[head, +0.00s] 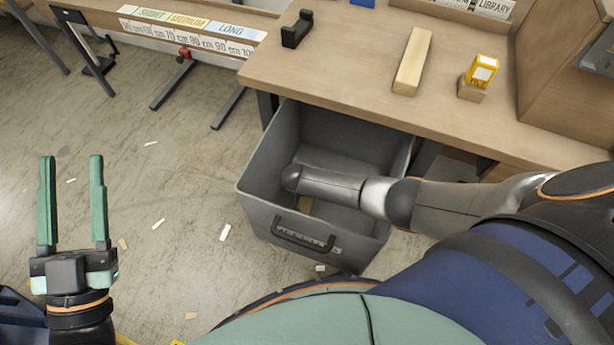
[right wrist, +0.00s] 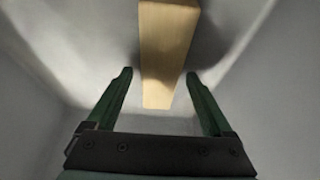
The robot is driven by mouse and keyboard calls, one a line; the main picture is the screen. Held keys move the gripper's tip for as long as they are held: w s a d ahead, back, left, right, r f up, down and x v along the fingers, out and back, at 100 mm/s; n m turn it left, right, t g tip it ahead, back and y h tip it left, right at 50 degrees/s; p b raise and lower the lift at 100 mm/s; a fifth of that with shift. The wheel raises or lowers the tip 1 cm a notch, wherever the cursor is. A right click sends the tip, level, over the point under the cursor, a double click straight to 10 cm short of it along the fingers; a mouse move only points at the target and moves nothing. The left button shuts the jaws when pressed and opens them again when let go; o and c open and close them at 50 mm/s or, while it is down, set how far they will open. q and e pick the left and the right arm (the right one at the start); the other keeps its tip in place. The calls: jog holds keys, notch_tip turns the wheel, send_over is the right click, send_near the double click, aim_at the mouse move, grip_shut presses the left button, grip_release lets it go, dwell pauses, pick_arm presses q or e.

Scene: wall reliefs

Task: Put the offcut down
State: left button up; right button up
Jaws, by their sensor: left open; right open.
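A pale wooden offcut (right wrist: 168,50) shows in the right wrist view inside grey walls, between and beyond the fingers of my right gripper (right wrist: 158,74). Clear gaps separate it from both fingers, which are open. I cannot tell whether it rests on the bin floor. In the head view, my right arm reaches over the grey bin (head: 255,185), and its hand is hidden. My left gripper (head: 72,157) is open and empty above the floor at the left.
A wooden bench (head: 340,75) stands behind the bin. On it are a longer wooden piece (head: 412,62), a black holder (head: 297,29) and a yellow tag on a small block (head: 481,72). A labelled length rack (head: 190,30) stands at the back left. Scraps litter the open floor.

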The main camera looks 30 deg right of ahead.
aim_at(306, 198)
jog(key=shift+p+v, duration=0.6)
jog(key=shift+v, duration=0.25)
pick_arm(q)
notch_tip(306, 198, down, 15)
jog(key=w+a+n+g+y+p, duration=0.1)
jog(key=w+n+g+y+p, duration=0.1)
jog(key=n+g+y, duration=0.3)
pick_arm(e)
jog(key=shift+v, duration=1)
jog(key=p+v, duration=0.1)
jog(key=v, duration=0.2)
jog(key=shift+a+r+p, duration=0.1)
jog(key=shift+r+p, duration=0.25)
jog(key=shift+r, duration=0.05)
pick_arm(q)
jog(key=s+f+g, duration=0.3)
jog(key=f, duration=0.3)
jog(key=s+f+g+y, duration=0.1)
jog(key=s+f+g, duration=0.3)
jog(key=f, duration=0.3)
jog(key=shift+f, duration=0.25)
pick_arm(e)
jog(key=shift+s, duration=0.1)
pick_arm(q)
jog(key=shift+r, duration=0.1)
pick_arm(e)
jog(key=shift+r, duration=0.1)
